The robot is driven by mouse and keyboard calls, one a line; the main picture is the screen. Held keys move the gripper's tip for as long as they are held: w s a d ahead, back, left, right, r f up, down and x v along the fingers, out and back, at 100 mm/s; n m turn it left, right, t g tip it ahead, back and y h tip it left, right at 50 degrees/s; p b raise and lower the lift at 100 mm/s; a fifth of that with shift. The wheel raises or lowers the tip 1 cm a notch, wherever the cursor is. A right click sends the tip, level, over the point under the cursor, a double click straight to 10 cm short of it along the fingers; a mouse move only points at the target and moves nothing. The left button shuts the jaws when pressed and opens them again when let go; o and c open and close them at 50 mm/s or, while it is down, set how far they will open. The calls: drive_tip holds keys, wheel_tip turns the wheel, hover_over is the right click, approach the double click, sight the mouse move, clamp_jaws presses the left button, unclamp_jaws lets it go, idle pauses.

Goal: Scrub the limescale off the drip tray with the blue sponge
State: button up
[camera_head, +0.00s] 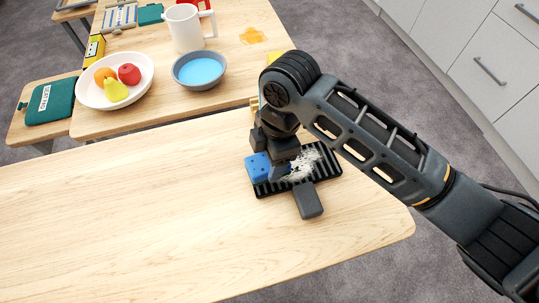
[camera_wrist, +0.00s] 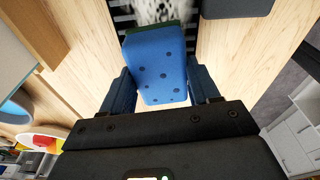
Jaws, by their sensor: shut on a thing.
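The black slatted drip tray (camera_head: 330,170) lies near the right end of the front table. A whitish limescale patch (camera_head: 302,165) covers its middle; in the wrist view the patch (camera_wrist: 153,10) shows at the top edge. My gripper (camera_head: 277,165) is at the left part of the tray, shut on the blue sponge (camera_head: 258,168). In the wrist view the sponge (camera_wrist: 158,68) sits between both fingers, its dark green far end next to the white patch. I cannot tell whether the sponge presses on the tray.
A dark grey block (camera_head: 308,201) lies at the tray's front edge. On the rear table stand a blue-grey bowl of blue liquid (camera_head: 199,70), a white fruit bowl (camera_head: 88,95), a white pitcher (camera_head: 186,28) and an orange spill (camera_head: 252,36). The front table's left is clear.

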drive_tip(key=shift+f+b, duration=0.4)
drive_tip(key=shift+f, duration=0.45)
idle(0.8)
drive_tip(key=shift+r, duration=0.15)
drive_tip(key=shift+w+d, duration=0.25)
drive_tip(key=shift+d, duration=0.5)
drive_tip(key=shift+w+d, duration=0.2)
drive_tip(key=shift+d, duration=0.35)
drive_tip(key=shift+w+d, duration=0.2)
drive_tip(key=shift+d, duration=0.3)
drive_tip(key=shift+w+d, duration=0.3)
drive_tip(key=shift+d, duration=0.55)
drive_tip(key=shift+s+a, duration=0.25)
drive_tip(key=shift+a, duration=0.4)
drive_tip(key=shift+s+a, duration=0.2)
drive_tip(key=shift+a, duration=0.45)
drive_tip(key=shift+a, duration=0.1)
